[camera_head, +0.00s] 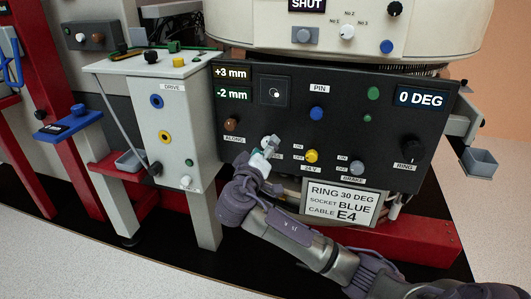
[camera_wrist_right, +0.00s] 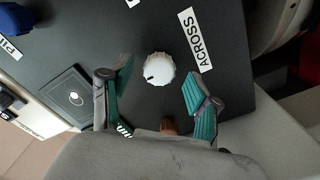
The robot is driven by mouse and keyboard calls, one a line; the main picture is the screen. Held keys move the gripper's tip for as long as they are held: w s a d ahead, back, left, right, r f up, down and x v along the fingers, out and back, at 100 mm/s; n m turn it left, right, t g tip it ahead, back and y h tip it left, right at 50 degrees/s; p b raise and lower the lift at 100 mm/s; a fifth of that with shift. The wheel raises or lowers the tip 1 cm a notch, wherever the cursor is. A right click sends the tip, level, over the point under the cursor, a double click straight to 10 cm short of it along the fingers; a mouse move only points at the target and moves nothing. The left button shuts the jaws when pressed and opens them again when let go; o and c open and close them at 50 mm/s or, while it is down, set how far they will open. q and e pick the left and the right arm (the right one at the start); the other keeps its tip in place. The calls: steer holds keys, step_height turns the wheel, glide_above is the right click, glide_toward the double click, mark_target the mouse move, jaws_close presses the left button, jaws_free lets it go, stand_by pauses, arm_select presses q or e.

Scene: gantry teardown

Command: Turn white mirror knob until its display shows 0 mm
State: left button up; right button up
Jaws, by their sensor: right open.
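The white mirror knob (camera_wrist_right: 158,67) shows in the right wrist view beside the label ACROSS (camera_wrist_right: 197,40); a dark pointer mark is on its face. My right gripper (camera_head: 265,151) is open at the black panel (camera_head: 340,95) in the head view, and largely covers the knob there. In the wrist view the green finger pads of my right gripper (camera_wrist_right: 157,78) stand on either side of the knob, with gaps. Two displays read +3 mm (camera_head: 233,73) and -2 mm (camera_head: 233,94); which one belongs to the white knob I cannot tell. My left gripper is not in view.
A brown knob (camera_head: 231,124) marked ALONG sits left of my right gripper. A blue knob (camera_head: 317,113), a yellow knob (camera_head: 312,156) and a grey knob (camera_head: 357,167) lie to its right. The grey DRIVE box (camera_head: 180,125) stands at the left; a RING sign (camera_head: 340,203) hangs below.

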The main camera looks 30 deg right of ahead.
steer(key=shift+w+d, duration=0.35)
steer(key=shift+d, duration=0.1)
